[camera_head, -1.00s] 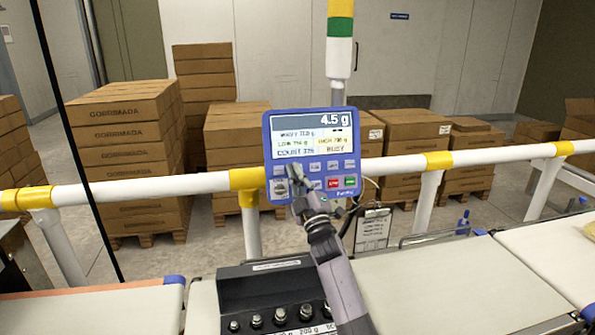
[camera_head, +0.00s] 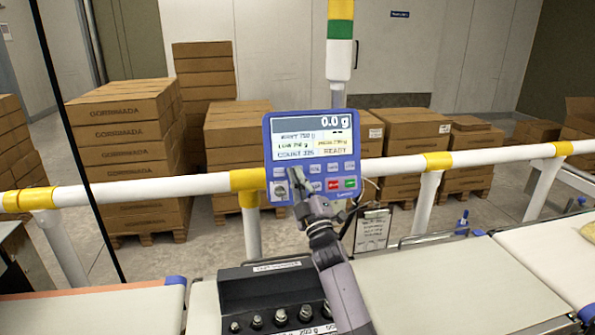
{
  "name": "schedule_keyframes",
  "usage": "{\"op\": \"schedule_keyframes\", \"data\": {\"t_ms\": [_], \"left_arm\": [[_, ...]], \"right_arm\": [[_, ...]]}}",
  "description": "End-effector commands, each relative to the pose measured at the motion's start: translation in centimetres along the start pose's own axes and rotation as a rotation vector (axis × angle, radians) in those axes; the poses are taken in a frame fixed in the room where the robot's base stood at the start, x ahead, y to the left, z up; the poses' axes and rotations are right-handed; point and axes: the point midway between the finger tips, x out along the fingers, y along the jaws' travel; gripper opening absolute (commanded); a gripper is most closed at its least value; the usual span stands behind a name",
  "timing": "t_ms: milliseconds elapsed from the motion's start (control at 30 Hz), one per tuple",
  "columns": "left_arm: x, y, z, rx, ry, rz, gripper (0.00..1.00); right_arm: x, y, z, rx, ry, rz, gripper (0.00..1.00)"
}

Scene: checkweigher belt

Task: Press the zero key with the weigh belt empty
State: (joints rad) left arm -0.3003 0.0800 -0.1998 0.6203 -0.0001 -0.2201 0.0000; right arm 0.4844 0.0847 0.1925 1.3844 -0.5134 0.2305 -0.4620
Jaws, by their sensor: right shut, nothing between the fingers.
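The blue indicator panel (camera_head: 311,152) stands upright at the middle of the head view. Its screen reads 0.0 g and READY. Rows of keys lie below the screen, with red and green keys at the lower right. My right gripper (camera_head: 296,178) is shut and empty, with its fingertips at the left part of the keys. It hides some of them, and I cannot tell if it touches one. The weigh belt (camera_head: 455,285) shows as a bare pale surface at the lower right. My left gripper is not in view.
A black case of check weights (camera_head: 275,285) stands below the panel. A white and yellow rail (camera_head: 400,165) runs behind. A clipboard (camera_head: 372,230) hangs right of the panel. Another belt (camera_head: 550,255) lies at right with a tan item (camera_head: 588,231) at its edge. Stacked cartons (camera_head: 120,150) stand beyond.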

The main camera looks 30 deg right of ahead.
Motion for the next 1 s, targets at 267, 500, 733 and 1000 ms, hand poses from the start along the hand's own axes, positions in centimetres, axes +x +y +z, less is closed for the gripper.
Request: {"op": "schedule_keyframes", "data": {"t_ms": [267,500,733,1000], "left_arm": [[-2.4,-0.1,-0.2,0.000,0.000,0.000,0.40],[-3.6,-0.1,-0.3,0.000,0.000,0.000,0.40],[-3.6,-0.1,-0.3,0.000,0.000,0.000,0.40],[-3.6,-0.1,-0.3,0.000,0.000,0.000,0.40]], "right_arm": [[-1.6,1.6,-1.5,0.000,0.000,-0.001,0.00],[-3.1,2.5,-2.4,0.000,-0.001,-0.001,0.00],[-3.4,2.5,-2.5,0.000,0.000,0.000,0.00],[-3.4,2.5,-2.5,0.000,0.000,0.000,0.00]]}}
